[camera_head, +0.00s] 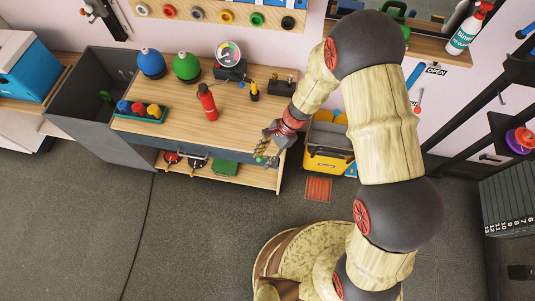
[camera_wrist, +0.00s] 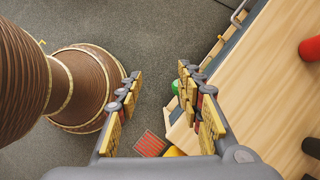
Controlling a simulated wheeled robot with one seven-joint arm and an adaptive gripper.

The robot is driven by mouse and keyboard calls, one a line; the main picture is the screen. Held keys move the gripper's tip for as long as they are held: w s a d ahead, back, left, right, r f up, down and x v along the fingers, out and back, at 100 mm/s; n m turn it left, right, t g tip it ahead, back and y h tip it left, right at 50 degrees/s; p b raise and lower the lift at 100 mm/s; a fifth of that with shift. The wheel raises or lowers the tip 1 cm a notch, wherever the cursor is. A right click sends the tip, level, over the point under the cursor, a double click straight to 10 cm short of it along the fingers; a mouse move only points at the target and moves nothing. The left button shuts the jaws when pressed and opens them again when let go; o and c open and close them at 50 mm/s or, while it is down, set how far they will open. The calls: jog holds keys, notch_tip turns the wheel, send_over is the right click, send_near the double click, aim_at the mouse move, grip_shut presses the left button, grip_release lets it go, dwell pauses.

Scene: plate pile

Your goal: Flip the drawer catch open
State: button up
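The dark drawer front (camera_head: 225,163) runs under the front edge of the wooden workbench top (camera_head: 165,135). A metal handle (camera_head: 196,156) sits on it, and this handle also shows at the top of the wrist view (camera_wrist: 238,16). A small yellow piece (camera_wrist: 221,38) by the bench edge in the wrist view may be the catch; I cannot tell for sure. My gripper (camera_head: 264,154) is at the bench's right front corner. In the wrist view my gripper (camera_wrist: 159,74) is open and empty, with its right finger beside the bench edge.
A red bottle (camera_head: 208,102), blue and green round containers (camera_head: 187,67) and a gauge (camera_head: 228,54) stand on the bench. A lower shelf (camera_head: 262,177) holds a green box (camera_head: 226,169). A yellow bin (camera_head: 328,158) stands right of the bench. The floor in front is clear.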

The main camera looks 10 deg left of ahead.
aim_at(261, 158)
jog(key=shift+n+t, duration=0.7)
jog(key=shift+t, duration=0.2)
jog(key=w+f+b, duration=0.1)
jog(key=f, duration=0.2)
jog(key=a+f+b, duration=0.1)
jog(key=f, duration=0.1)
jog(key=w+a+f, duration=0.1)
jog(key=f, duration=0.2)
jog(key=shift+w+a+f+b, duration=0.1)
jog(key=shift+w+f+b, duration=0.2)
jog(key=shift+w+b, duration=0.1)
jog(key=c, duration=0.3)
grip_shut()
